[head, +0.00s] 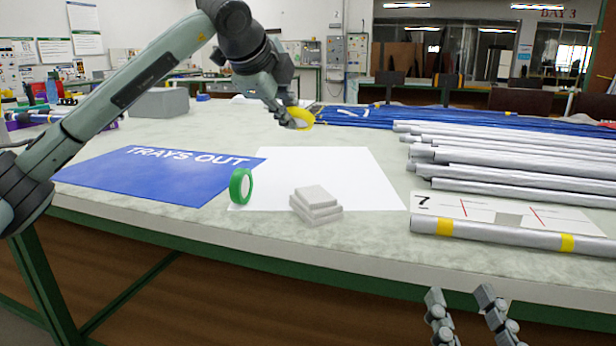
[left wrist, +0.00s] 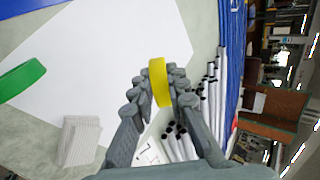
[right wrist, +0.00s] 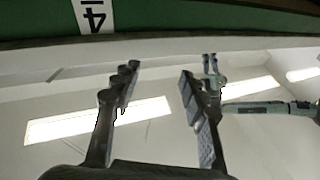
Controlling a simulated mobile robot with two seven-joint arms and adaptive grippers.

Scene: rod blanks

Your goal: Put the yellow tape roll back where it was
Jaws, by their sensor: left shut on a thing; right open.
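The yellow tape roll (head: 301,118) is held in my left gripper (head: 292,120), above the back part of the white sheet (head: 350,175). In the left wrist view the yellow tape roll (left wrist: 160,88) sits between the two fingertips, which are shut on it. The green tape roll (head: 241,186) stands on edge where the blue mat meets the white sheet. My right gripper (head: 462,300) is open and empty, in front of the table's front edge. In the right wrist view its fingers (right wrist: 158,80) are apart with nothing between them.
The blue "TRAYS OUT" mat (head: 150,175) lies to the left. Silver rods (head: 520,170) and a numbered card (head: 480,207) lie at the right. Blue rods (head: 400,117) lie behind. A grey box (head: 158,102) stands at back left.

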